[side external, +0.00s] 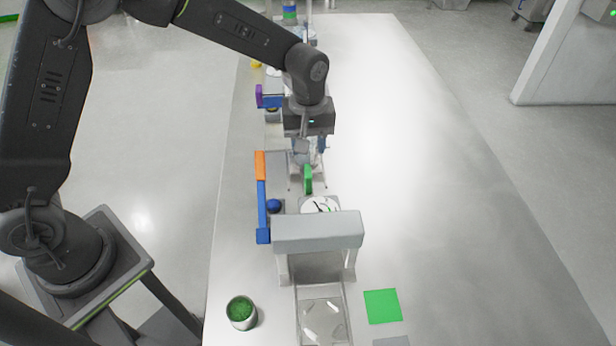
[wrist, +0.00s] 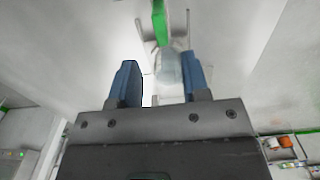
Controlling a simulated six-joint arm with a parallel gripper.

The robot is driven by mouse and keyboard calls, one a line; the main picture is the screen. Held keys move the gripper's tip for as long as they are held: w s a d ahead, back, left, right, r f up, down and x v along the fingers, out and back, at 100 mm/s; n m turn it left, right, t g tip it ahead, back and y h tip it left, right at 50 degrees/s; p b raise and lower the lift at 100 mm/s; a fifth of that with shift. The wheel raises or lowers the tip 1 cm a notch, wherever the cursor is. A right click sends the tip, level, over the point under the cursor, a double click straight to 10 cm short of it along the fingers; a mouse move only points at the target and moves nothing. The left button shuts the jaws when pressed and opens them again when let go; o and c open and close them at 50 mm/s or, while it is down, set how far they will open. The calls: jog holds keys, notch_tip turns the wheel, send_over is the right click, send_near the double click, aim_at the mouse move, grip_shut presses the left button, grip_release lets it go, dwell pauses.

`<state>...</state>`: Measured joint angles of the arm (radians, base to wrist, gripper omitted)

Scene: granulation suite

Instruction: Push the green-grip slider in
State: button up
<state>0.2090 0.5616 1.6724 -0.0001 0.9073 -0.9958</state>
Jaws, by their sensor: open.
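The green grip (side external: 308,180) of the slider stands upright near the middle of the bench, just behind a round white dial (side external: 318,205). In the wrist view the green grip (wrist: 160,22) is at the top centre, ahead of the fingers. My gripper (side external: 308,148) points down just behind the green grip in the side view. Its two blue fingers are apart in the wrist view (wrist: 162,82). A pale, translucent piece (wrist: 168,70) shows beyond the gap between them; I cannot tell whether it touches them. The slider's track is mostly hidden.
A grey bridge-shaped housing (side external: 320,231) stands in front of the dial. An orange-and-blue bar (side external: 262,200) and blue knob (side external: 273,206) are to the left. A cup of green material (side external: 241,313) and a green square (side external: 382,306) are nearer. The bench's right side is clear.

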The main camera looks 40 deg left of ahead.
aim_at(308, 170)
notch_tip(308, 170, down, 11)
jog(key=shift+r, duration=0.15)
jog(key=shift+c, duration=0.3)
grip_shut()
dwell(0.4)
